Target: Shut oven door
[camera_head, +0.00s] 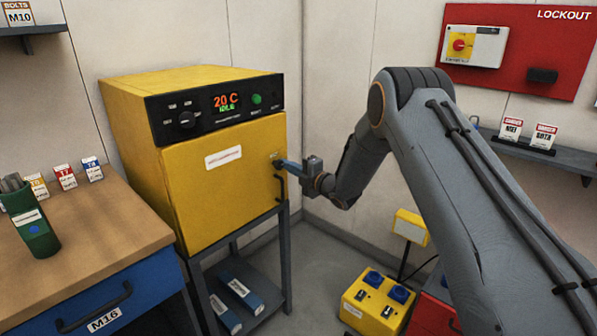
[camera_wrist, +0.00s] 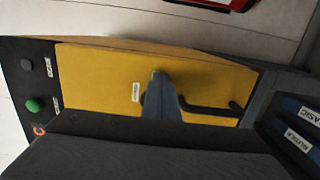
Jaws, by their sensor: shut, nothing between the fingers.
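The yellow oven (camera_head: 130,130) stands left of centre on a dark metal stand. Its yellow door (camera_head: 222,195) looks flush or nearly flush with the front; I cannot tell whether a small gap remains. The dark handle (camera_head: 282,188) is at the door's right edge. My gripper (camera_head: 280,162) is shut and empty, its fingertips at the door's right side just above the handle, touching or very close. In the wrist view the shut fingers (camera_wrist: 158,80) lie over the door (camera_wrist: 95,80), beside the black handle (camera_wrist: 215,110).
A workbench (camera_head: 90,240) with a green tool cup (camera_head: 35,235) stands at the left. Blue-ended boxes (camera_head: 240,290) lie on the stand's lower shelf. A yellow power box (camera_head: 375,303) is on the floor right of the oven. A red lockout board (camera_head: 520,85) hangs on the wall.

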